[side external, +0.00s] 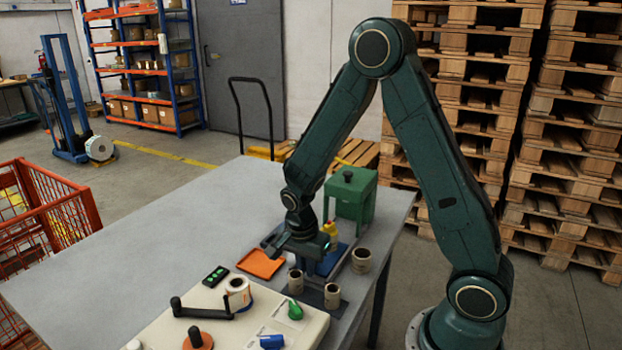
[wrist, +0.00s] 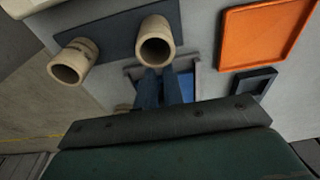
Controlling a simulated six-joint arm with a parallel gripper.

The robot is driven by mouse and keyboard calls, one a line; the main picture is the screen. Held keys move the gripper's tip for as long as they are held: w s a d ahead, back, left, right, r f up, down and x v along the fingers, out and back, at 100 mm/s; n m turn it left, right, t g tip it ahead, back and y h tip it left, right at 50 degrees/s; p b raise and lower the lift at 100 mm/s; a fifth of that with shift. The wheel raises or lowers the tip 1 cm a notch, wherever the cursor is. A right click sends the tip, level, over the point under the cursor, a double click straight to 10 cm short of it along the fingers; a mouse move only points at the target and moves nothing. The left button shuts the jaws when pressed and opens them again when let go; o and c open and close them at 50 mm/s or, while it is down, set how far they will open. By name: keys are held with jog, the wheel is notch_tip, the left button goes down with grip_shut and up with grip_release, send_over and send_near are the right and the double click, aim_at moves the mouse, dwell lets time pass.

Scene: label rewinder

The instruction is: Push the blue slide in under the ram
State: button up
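The blue slide (side external: 341,250) lies low on the table in front of the green press (side external: 350,198), partly hidden by my gripper. In the wrist view a strip of flat blue surface (wrist: 188,86) shows beside my fingers. The press has a dark knob on top; its ram is not clear to see. My gripper (side external: 308,265) points down at the slide's near end. In the wrist view its two dark blue fingers (wrist: 160,88) are together, with nothing seen between them. Whether they touch the slide I cannot tell. A small yellow piece (side external: 329,230) stands between my gripper and the press.
An orange tray (side external: 261,264) lies left of my gripper. Cardboard cores stand close by, two on a dark plate (side external: 313,294) and one (side external: 361,260) to the right. The beige rewinder (side external: 235,325) with its crank fills the near side. The table's far left is clear.

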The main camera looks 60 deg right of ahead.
aim_at(326, 229)
jog(key=shift+d, duration=0.25)
jog(key=shift+d, duration=5.8)
jog(key=shift+a, duration=0.2)
jog(key=shift+a, duration=0.9)
jog(key=shift+r, duration=0.15)
jog(key=shift+r, duration=3.35)
